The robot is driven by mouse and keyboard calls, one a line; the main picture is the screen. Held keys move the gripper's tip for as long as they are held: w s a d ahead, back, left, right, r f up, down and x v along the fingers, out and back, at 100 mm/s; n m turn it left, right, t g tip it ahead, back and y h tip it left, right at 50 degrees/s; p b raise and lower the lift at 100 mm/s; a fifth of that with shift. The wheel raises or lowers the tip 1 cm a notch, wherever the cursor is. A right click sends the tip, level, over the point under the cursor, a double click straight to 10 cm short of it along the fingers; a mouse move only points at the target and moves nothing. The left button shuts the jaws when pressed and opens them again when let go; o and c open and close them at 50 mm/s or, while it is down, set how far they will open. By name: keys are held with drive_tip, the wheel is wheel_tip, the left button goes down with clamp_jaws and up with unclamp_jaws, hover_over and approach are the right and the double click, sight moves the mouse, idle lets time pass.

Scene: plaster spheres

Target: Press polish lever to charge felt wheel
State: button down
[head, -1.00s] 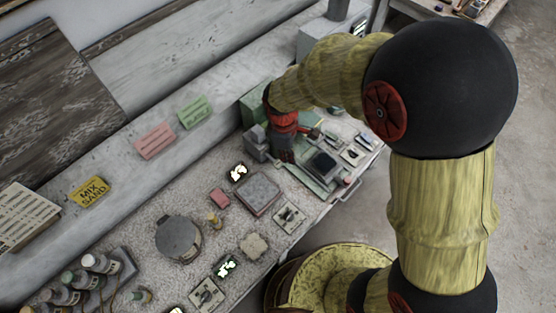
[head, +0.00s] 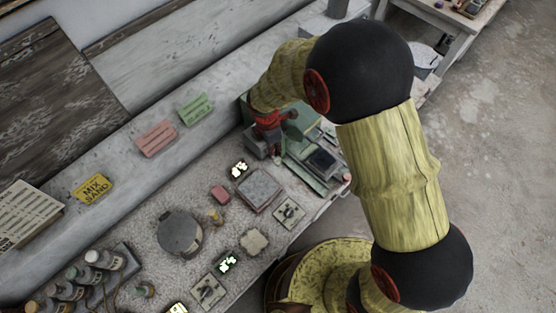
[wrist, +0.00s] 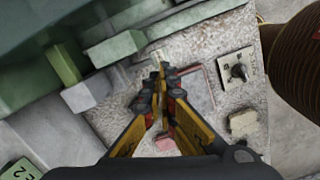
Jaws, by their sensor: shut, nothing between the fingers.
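A green machine (head: 304,121) stands at the far end of the bench in the head view. In the wrist view, its green block (wrist: 118,48) and a pale grey block (wrist: 86,92) lie left of my gripper (wrist: 161,68). My gripper's black and yellow fingers are shut, with nothing seen between them. Their tips are close to a small pale piece (wrist: 154,57) beside the green block; I cannot tell whether they touch it or whether it is the polish lever. In the head view, my wrist hides part of the machine. I cannot make out the felt wheel.
A square grey plate (head: 259,189), a pink block (head: 220,194) and a dial switch (head: 289,212) lie on the bench nearer the camera. A round grey lidded pot (head: 179,231) stands further left. Green (head: 196,109) and pink (head: 156,138) signs are on the back ledge.

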sight(277, 161)
drive_tip(key=shift+w+d+f+b, duration=0.1)
drive_tip(key=shift+d+f+b, duration=0.05)
drive_tip(key=shift+f+b, duration=1.4)
drive_tip(key=shift+w+d+f+b, duration=0.15)
drive_tip(key=shift+f+b, duration=0.95)
drive_tip(key=shift+f, duration=0.85)
drive_tip(key=shift+s, duration=0.1)
